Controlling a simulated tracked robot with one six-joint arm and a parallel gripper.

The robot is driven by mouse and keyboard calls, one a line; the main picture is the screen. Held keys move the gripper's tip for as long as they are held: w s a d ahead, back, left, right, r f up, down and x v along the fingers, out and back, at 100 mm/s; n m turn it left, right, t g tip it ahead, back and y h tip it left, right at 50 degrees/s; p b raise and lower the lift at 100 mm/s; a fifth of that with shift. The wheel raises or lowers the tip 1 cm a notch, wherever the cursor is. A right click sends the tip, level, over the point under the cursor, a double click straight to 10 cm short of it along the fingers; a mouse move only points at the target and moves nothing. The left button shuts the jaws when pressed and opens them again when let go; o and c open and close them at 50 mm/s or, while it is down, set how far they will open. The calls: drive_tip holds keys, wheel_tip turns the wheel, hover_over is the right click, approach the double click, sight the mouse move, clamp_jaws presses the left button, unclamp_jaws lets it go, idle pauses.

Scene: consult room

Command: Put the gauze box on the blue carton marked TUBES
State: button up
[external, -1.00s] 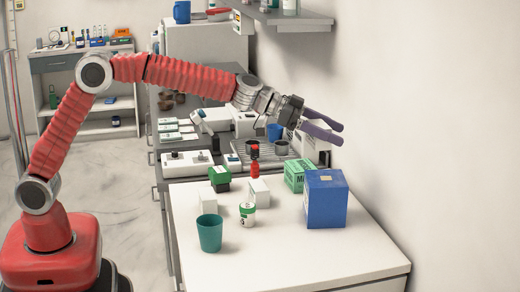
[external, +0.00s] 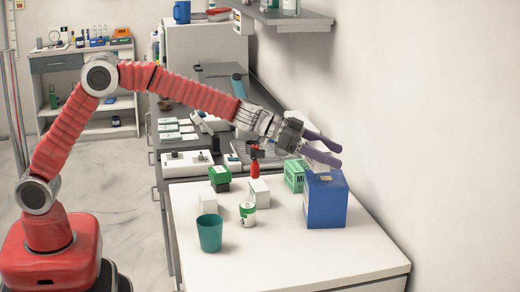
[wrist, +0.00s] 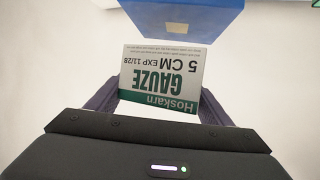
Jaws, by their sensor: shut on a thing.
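The gauze box (wrist: 160,82), white with a green band and GAUZE lettering, is held between the fingers of my gripper (external: 336,154). In the wrist view its print appears upside down. In the external view only a pale part of the gauze box (external: 318,166) shows below the fingers, at the top of the blue carton. The blue carton (external: 326,206) stands upright on the white counter, and my gripper is over its top. It also shows in the wrist view (wrist: 185,20), beyond the gauze box. I cannot tell whether box and carton touch. No TUBES marking is visible.
A green-and-white box (external: 294,176) stands beside the carton. A teal cup (external: 210,233), a small can (external: 247,214), white boxes (external: 259,193) and a red bottle (external: 255,169) stand to the left. The wall is close on the right. The counter's front is clear.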

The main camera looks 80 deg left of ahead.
drive_tip(key=shift+f, duration=0.1)
drive_tip(key=shift+f, duration=1.75)
drive_tip(key=o, duration=1.1)
drive_tip(key=shift+f, duration=0.1)
drive_tip(key=shift+c, duration=0.2)
drive_tip(key=shift+s+a+r, duration=0.25)
drive_tip(key=shift+s+r, duration=0.1)
drive_tip(key=shift+s, duration=0.05)
drive_tip(key=v, duration=1.1)
drive_tip(key=shift+f, duration=0.1)
